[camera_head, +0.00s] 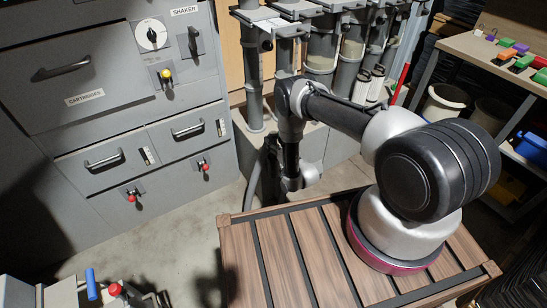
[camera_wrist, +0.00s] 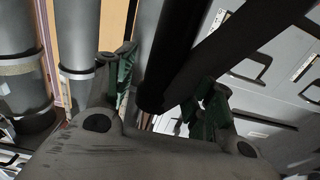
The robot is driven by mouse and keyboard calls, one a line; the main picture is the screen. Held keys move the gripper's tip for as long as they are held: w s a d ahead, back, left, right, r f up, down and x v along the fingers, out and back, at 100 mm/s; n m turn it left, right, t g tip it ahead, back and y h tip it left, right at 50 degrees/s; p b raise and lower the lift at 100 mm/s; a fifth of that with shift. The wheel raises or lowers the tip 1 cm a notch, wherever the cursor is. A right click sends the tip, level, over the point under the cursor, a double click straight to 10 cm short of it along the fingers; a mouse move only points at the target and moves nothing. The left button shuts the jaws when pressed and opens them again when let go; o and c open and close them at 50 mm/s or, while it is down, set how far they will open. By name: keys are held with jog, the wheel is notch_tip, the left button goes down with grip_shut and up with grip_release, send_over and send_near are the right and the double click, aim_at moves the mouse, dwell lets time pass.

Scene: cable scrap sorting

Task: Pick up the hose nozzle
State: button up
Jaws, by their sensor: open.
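My gripper (camera_wrist: 165,78) is open in the wrist view, with dark green finger pads on both sides. A black cylinder (camera_wrist: 170,50), which looks like the hose nozzle, runs down between the spread fingers. The left finger appears apart from it; I cannot tell whether the right finger touches it. The nozzle cannot be made out clearly there.
A grey cabinet (camera_head: 110,125) with drawers, red-knobbed valves and a dial stands at left. Vertical grey pipes (camera_head: 284,55) rise behind my gripper. A shelf (camera_head: 490,55) with coloured blocks is at right. Bare floor (camera_head: 180,245) lies before the cabinet.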

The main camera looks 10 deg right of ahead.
jog(key=shift+w+a, duration=0.2)
jog(key=shift+w, duration=0.35)
grip_shut()
notch_tip(320, 180, up, 33)
dwell(2.3)
jog(key=shift+f, duration=0.15)
